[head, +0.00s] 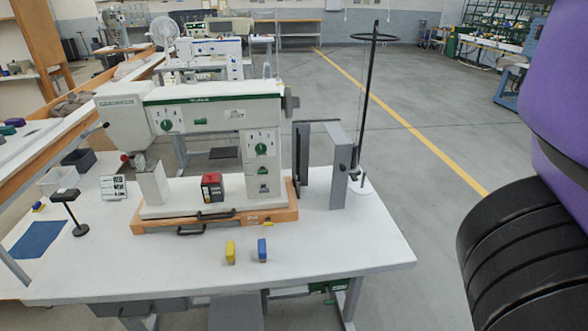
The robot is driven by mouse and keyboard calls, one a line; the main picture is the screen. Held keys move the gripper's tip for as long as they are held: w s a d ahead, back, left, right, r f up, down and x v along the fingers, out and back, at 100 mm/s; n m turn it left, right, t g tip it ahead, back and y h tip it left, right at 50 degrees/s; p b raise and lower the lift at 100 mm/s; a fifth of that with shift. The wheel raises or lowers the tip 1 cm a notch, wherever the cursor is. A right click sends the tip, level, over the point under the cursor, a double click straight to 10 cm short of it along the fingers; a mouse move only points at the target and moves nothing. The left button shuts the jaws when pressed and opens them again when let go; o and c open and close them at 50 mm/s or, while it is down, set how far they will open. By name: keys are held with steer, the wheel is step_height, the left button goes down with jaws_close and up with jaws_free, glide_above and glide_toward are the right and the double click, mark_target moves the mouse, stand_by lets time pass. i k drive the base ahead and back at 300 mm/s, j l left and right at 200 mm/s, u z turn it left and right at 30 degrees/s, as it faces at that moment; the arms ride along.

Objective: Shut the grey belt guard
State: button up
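The grey belt guard (340,165) stands upright at the right end of the white and green machine (215,115), on the table. A dark upright panel (301,160) stands between it and the machine, with a gap between panel and guard. A thin dark edge spans the gap at the top. The guard looks swung out from the machine; its hinge and inner side are hard to make out. My gripper is not in view; only a purple and black part of my arm shows at the right edge.
The white table (330,255) is mostly bare at its front right. A yellow block (230,253) and a blue block (262,250) stand in front of the machine. A black pole (367,95) with a ring top rises just right of the guard. Open floor lies right of the table.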

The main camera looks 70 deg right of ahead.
mark_target(344, 146)
steer(key=z, duration=1.8)
